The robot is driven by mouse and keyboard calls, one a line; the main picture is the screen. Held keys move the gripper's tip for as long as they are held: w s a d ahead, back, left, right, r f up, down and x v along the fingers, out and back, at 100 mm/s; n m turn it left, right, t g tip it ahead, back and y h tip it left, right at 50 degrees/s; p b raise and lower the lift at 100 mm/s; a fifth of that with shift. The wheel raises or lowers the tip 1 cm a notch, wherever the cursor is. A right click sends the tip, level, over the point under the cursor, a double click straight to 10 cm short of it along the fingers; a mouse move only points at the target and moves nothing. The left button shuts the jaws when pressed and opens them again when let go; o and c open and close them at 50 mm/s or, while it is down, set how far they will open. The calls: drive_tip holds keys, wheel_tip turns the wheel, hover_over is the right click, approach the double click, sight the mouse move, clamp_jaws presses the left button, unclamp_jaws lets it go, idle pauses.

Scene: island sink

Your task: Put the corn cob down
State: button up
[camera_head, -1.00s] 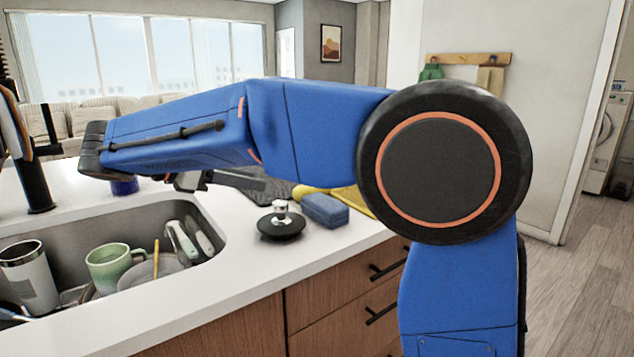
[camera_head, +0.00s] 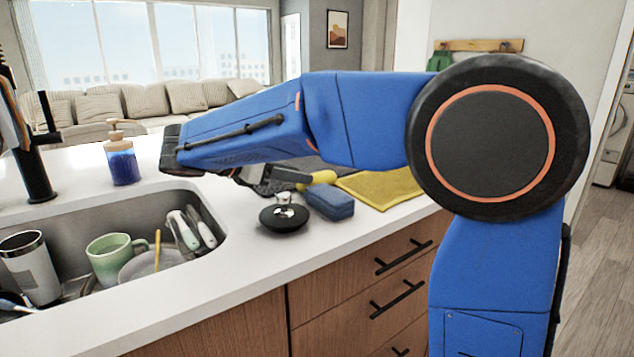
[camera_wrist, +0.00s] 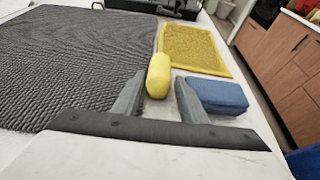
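The corn cob (camera_wrist: 159,76) is a smooth yellow rounded piece in the wrist view. It lies between the two fingers of my gripper (camera_wrist: 160,88), beside the right edge of the dark mat. In the head view the corn cob (camera_head: 322,177) shows at the tip of my gripper (camera_head: 300,177), just behind the blue sponge. It appears at or very near counter height; its underside is hidden.
The blue sponge (camera_wrist: 217,95) and yellow cloth (camera_wrist: 195,50) lie right of the corn. The dark mat (camera_wrist: 75,60) covers the left. A black sink stopper (camera_head: 284,218) sits in front. The sink (camera_head: 75,221) holds a green mug and other dishes. A soap bottle (camera_head: 122,160) stands behind.

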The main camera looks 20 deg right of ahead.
sight(313, 174)
drive_tip(key=shift+x, duration=2.95)
drive_tip(key=c, duration=0.9)
drive_tip(key=shift+r, duration=5.05)
